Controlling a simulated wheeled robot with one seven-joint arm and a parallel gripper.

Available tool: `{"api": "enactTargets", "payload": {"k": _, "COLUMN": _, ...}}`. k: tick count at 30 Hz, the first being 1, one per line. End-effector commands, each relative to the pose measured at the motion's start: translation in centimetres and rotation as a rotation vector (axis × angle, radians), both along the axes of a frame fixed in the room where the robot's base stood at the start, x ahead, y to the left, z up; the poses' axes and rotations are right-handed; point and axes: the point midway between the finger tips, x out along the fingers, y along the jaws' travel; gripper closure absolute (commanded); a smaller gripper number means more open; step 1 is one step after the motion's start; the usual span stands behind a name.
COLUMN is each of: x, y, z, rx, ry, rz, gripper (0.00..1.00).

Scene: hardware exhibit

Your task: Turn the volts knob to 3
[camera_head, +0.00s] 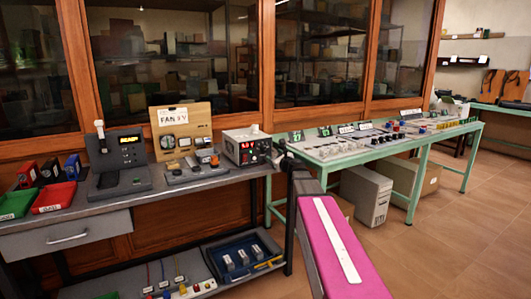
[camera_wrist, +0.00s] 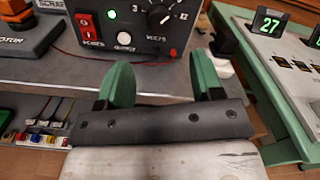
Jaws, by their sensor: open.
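The volts knob (camera_wrist: 157,14) is a dark round knob on the dark front of a power supply, at the top of the wrist view. The word VOLTS is printed below it, white dial marks surround it, and the top edge of the view cuts it off. I cannot tell its setting. The power supply (camera_head: 240,136) stands at the right end of the grey bench in the head view. My gripper (camera_wrist: 165,65) is open and empty, its two green fingers apart, below and in front of the knob and not visibly touching it.
A red switch (camera_wrist: 86,20) and a white button (camera_wrist: 124,38) sit left of the knob. A green bench (camera_head: 372,146) with instruments stands to the right, across a gap. A wooden-backed display (camera_head: 181,127) and a black device (camera_head: 118,152) stand farther left on the grey bench.

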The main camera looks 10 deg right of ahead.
Motion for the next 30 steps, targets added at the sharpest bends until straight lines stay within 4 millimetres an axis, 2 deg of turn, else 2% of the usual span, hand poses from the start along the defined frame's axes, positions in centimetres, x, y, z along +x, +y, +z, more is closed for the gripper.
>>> {"api": "enactTargets", "payload": {"k": 12, "x": 6.9, "y": 2.4, "z": 0.0, "rx": -0.004, "ry": -0.001, "rz": 0.002, "gripper": 0.40}}
{"api": "enactTargets", "payload": {"k": 15, "x": 8.1, "y": 2.9, "z": 0.0, "rx": -0.004, "ry": -0.001, "rz": 0.002, "gripper": 0.40}}
{"api": "enactTargets", "payload": {"k": 19, "x": 8.8, "y": 3.2, "z": 0.0, "rx": -0.004, "ry": 0.000, "rz": 0.001, "gripper": 0.40}}
{"api": "enactTargets", "payload": {"k": 27, "x": 8.8, "y": 3.3, "z": 0.0, "rx": -0.004, "ry": 0.000, "rz": 0.001, "gripper": 0.40}}
{"api": "enactTargets", "payload": {"k": 29, "x": 8.8, "y": 3.3, "z": 0.0, "rx": -0.004, "ry": 0.000, "rz": 0.001, "gripper": 0.59}}
{"api": "enactTargets", "payload": {"k": 30, "x": 8.8, "y": 3.3, "z": 0.0, "rx": -0.004, "ry": 0.000, "rz": 0.001, "gripper": 0.72}}
